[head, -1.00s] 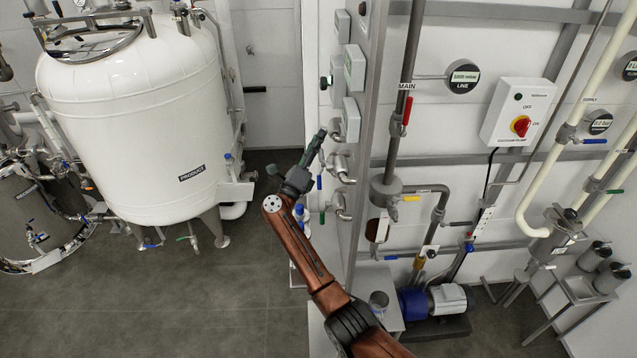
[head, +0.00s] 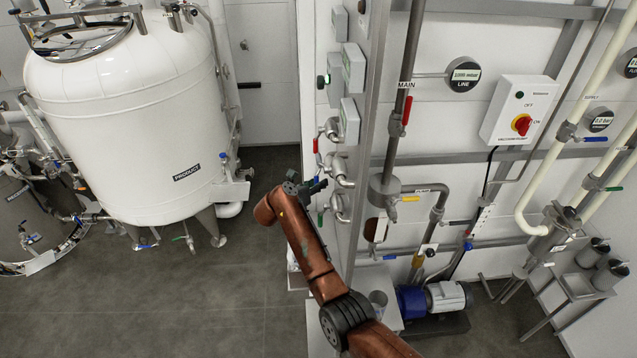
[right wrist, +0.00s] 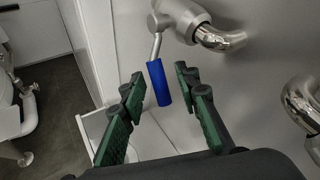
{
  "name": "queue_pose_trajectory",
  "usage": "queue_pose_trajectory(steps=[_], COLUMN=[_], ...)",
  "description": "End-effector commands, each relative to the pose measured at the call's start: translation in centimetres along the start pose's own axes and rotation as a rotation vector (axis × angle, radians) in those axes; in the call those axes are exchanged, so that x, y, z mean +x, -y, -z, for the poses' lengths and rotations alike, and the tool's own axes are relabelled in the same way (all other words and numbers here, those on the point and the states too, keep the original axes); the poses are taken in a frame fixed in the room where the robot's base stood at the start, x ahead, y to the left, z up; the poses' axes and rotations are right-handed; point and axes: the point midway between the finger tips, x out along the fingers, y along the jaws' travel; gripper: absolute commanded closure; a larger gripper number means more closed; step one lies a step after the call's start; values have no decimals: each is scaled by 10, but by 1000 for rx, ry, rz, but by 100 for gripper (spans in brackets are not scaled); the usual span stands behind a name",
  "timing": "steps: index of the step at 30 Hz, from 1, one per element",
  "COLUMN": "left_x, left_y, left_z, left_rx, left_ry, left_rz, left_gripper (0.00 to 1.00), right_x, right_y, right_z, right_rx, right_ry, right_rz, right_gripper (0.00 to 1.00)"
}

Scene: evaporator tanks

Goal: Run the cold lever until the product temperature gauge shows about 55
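My right gripper (head: 318,185) is at the side of the steel panel, among its levers. In the right wrist view my right gripper (right wrist: 160,92) is open, with green-padded fingers. A blue-handled lever (right wrist: 158,84) hangs down from a steel valve, its handle in the gap between the fingertips. I see no clear contact. No label shows on this lever. In the head view the gripper mostly hides it. The product temperature gauge cannot be made out; the grey boxes (head: 352,68) on the panel are seen from the side. My left gripper is not in view.
A red lever (head: 316,147) is above my gripper and a green lever (head: 320,218) below it. Bent steel pipes (right wrist: 222,40) stick out near the fingers. The white product tank (head: 125,120) stands left, with open floor (head: 235,285) between.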

Motion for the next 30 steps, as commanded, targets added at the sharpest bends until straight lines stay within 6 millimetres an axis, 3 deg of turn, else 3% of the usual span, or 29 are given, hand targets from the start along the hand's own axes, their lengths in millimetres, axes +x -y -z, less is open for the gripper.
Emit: queue_pose_trajectory(steps=[11,23,30], left_x=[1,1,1], left_y=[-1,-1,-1], left_z=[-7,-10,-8], left_rx=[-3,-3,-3], left_ry=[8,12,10], left_rz=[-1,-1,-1], left_gripper=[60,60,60], right_x=[2,2,2], right_y=[-2,-1,-1], right_z=[0,1,1], right_rx=[-2,-2,-2], right_ry=[2,2,1], right_rz=[-4,-2,-3], right_gripper=[71,99,100])
